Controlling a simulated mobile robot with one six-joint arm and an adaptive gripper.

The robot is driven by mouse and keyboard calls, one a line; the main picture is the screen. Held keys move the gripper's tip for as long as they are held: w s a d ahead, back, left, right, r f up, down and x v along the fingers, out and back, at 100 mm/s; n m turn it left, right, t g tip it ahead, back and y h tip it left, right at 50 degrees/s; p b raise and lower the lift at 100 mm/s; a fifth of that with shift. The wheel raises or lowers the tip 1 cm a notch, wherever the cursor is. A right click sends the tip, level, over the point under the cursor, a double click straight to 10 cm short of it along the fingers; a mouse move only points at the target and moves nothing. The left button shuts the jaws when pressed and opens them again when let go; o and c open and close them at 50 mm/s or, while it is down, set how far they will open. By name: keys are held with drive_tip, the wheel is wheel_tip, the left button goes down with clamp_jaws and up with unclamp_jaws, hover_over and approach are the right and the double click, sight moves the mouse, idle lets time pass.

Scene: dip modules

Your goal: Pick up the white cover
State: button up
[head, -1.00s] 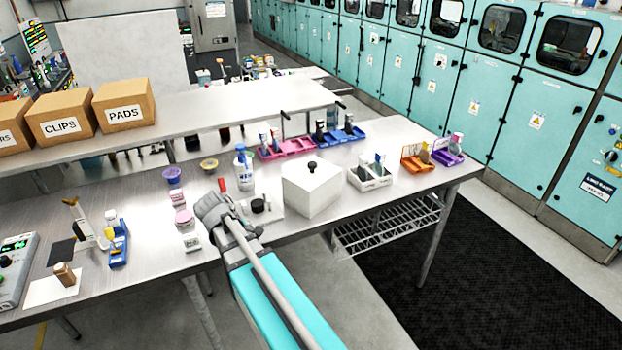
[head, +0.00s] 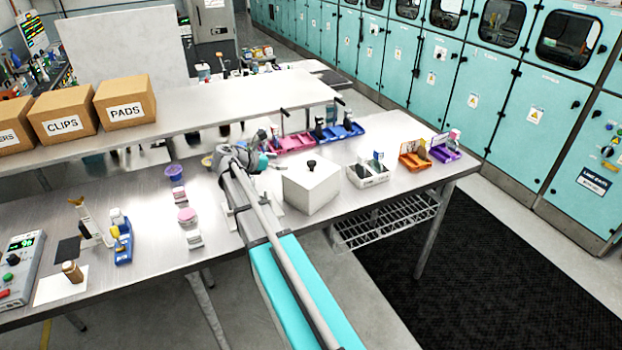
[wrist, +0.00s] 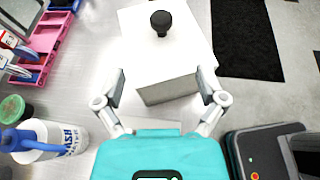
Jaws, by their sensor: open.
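The white cover (head: 312,188) is a box-shaped lid with a black knob (head: 311,163) on top. It stands upright on the metal table, right of the middle of the head view. In the wrist view the cover (wrist: 150,52) is straight ahead, with its knob (wrist: 161,22) near the top edge. My gripper (wrist: 165,82) is open and empty, its two fingers spread on either side of the cover's near edge in the picture. I cannot tell whether they touch it. In the head view my gripper (head: 275,165) is just left of the cover and partly hidden by my arm.
A blue-capped wash bottle (wrist: 45,140) stands close on the left in the wrist view. A pink bin (head: 292,143) and blue bin (head: 340,133) sit behind the cover. A white bin (head: 368,178) stands to its right. The raised shelf (head: 215,110) runs behind.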

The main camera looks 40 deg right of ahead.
sight(308, 163)
drive_tip(key=b+x, duration=0.3)
drive_tip(key=x, duration=0.4)
drive_tip(key=shift+d+f, duration=0.25)
drive_tip(key=shift+f, duration=0.05)
drive_tip(key=shift+s+d, duration=0.1)
drive_tip(key=shift+d, duration=0.35)
drive_tip(key=shift+d+f, duration=0.1)
drive_tip(key=shift+f, duration=0.05)
drive_tip(key=shift+b+x, duration=1.15)
drive_tip(key=shift+x, duration=1.35)
drive_tip(key=shift+s, duration=0.1)
clamp_jaws()
